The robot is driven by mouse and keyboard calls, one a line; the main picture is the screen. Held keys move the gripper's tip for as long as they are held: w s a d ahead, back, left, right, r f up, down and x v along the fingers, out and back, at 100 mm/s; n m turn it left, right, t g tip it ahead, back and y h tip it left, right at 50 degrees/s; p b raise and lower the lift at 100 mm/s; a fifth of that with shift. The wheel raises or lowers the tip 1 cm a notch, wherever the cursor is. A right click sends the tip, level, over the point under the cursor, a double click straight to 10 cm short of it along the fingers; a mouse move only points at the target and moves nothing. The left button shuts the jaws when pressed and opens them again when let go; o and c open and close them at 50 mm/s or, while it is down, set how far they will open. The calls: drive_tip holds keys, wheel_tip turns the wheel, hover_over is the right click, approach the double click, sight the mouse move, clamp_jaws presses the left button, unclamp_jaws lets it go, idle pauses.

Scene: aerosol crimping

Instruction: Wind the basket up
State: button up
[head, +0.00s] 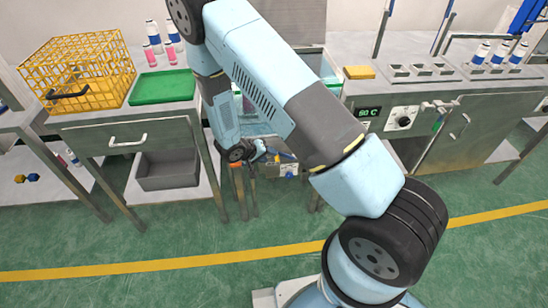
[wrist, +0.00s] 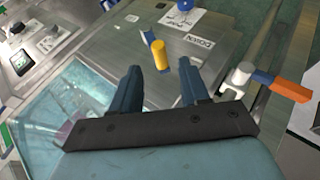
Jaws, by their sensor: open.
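In the wrist view a yellow cylindrical crank handle (wrist: 158,55) stands out from a grey metal panel (wrist: 225,18), beside a label reading DOWN (wrist: 197,45). My gripper (wrist: 159,71) is open, and the handle shows between and just beyond its two fingertips. I cannot tell whether they touch it. In the head view my gripper (head: 257,151) is low at the front of the water bath. The bath's blue water (wrist: 75,95) is at the left of the wrist view, with something pinkish dimly visible in it. No basket is clear there.
A lever with an orange grip (wrist: 291,90) stands at the right of the wrist view; a blue knob (wrist: 185,5) is at the top. In the head view a yellow wire basket (head: 82,70) and a green tray (head: 163,87) are on the left bench. Green floor is open in front.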

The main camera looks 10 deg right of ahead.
drive_tip(key=v, duration=0.6)
drive_tip(key=shift+r, duration=0.1)
